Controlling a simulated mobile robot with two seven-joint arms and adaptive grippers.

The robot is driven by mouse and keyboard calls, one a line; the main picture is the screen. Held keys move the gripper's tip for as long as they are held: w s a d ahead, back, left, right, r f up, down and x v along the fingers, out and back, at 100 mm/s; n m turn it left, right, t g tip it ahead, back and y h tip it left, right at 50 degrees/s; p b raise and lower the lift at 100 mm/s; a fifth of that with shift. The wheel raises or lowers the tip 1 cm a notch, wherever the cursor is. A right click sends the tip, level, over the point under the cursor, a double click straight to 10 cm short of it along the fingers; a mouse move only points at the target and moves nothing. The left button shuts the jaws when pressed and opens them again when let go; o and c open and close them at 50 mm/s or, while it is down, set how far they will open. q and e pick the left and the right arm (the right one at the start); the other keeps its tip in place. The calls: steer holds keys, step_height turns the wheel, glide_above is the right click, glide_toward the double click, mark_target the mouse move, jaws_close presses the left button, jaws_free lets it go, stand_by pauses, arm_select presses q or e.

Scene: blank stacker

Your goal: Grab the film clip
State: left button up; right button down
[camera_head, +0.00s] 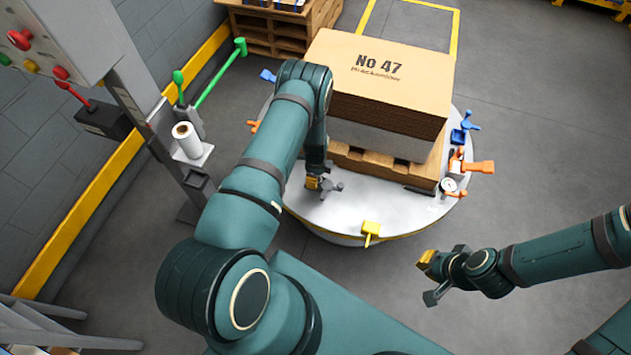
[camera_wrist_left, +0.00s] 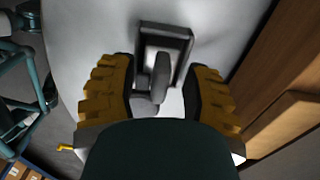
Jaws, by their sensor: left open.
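A grey clip-like piece (camera_wrist_left: 160,72) with a dark rectangular frame lies on the pale round table (camera_wrist_left: 85,50) in the left wrist view; I take it to be the film clip. My left gripper (camera_wrist_left: 160,90) is open, with its yellow-padded fingers on either side of the clip's near part. I cannot tell whether they touch it. In the head view my left gripper (camera_head: 322,186) is low over the table's near left part, and I cannot make out the clip there. My right gripper (camera_head: 432,277) is open and empty, off the table's near right side.
A large cardboard box (camera_head: 390,80) stands on a wooden pallet (camera_head: 385,165) on the round table, close to my left gripper. Blue, orange and yellow handled pieces sit around the rim, including a yellow one (camera_head: 371,229). A control post with a white roll (camera_head: 187,139) stands left.

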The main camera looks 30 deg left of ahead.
arm_select(q)
steer(key=shift+f, duration=0.25)
steer(key=shift+c, duration=0.4)
jaws_close()
